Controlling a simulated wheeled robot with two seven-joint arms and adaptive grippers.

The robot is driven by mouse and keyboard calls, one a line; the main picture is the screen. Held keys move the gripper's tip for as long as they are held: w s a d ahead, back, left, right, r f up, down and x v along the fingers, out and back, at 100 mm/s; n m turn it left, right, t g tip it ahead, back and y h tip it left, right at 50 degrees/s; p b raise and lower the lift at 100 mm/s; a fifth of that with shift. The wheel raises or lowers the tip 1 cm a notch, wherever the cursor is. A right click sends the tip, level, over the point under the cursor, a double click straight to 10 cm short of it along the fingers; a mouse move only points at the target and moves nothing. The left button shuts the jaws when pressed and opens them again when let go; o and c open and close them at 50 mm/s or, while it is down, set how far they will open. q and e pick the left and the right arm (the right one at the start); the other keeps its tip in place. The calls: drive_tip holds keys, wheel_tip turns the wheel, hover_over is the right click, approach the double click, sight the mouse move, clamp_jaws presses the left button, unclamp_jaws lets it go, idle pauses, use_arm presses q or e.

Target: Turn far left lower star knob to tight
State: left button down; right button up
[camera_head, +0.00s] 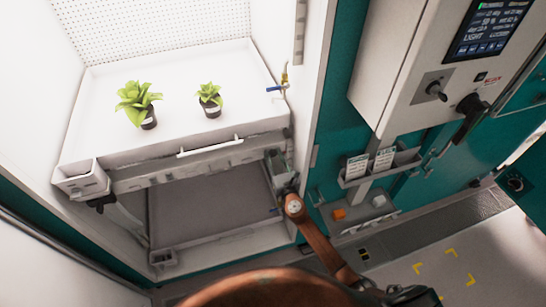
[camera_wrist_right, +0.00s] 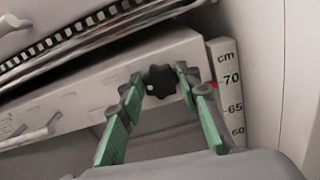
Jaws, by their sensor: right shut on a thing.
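A black star knob (camera_wrist_right: 160,81) sits on the front of a pale shelf rail in the right wrist view. The green fingers of my right gripper (camera_wrist_right: 161,86) are closed around its sides. In the head view my right gripper (camera_head: 281,168) is at the right front corner of the shelf, and the knob it holds is hidden there. Another dark knob (camera_head: 101,203) shows under the shelf's left front corner, away from the gripper. The knob's tightness cannot be told. My left gripper is not in view.
Two potted plants (camera_head: 148,119) (camera_head: 212,110) stand on the white upper shelf (camera_head: 90,130). A cm scale (camera_wrist_right: 230,90) stands right of the held knob. A blue-handled valve (camera_head: 276,88) is on the right wall. A control cabinet (camera_head: 400,60) and label holder (camera_head: 380,170) are farther right.

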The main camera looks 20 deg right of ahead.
drive_tip(key=m+b, duration=0.1)
drive_tip(key=m, duration=0.3)
drive_tip(key=shift+f+b, duration=0.1)
drive_tip(key=shift+b, duration=0.3)
drive_tip(key=m+b, duration=0.1)
drive_tip(key=m, duration=0.3)
drive_tip(key=shift+m+b, duration=0.3)
drive_tip(key=shift+m, duration=0.1)
drive_tip(key=m+b, duration=0.1)
drive_tip(key=m, duration=0.3)
drive_tip(key=shift+d, duration=0.1)
drive_tip(key=shift+m, duration=1.9)
drive_tip(key=shift+f+m, duration=0.1)
drive_tip(key=shift+m, duration=0.2)
drive_tip(key=o, duration=1.2)
drive_tip(key=shift+c, duration=0.2)
drive_tip(key=s, duration=1.2)
drive_tip(key=shift+d, duration=0.25)
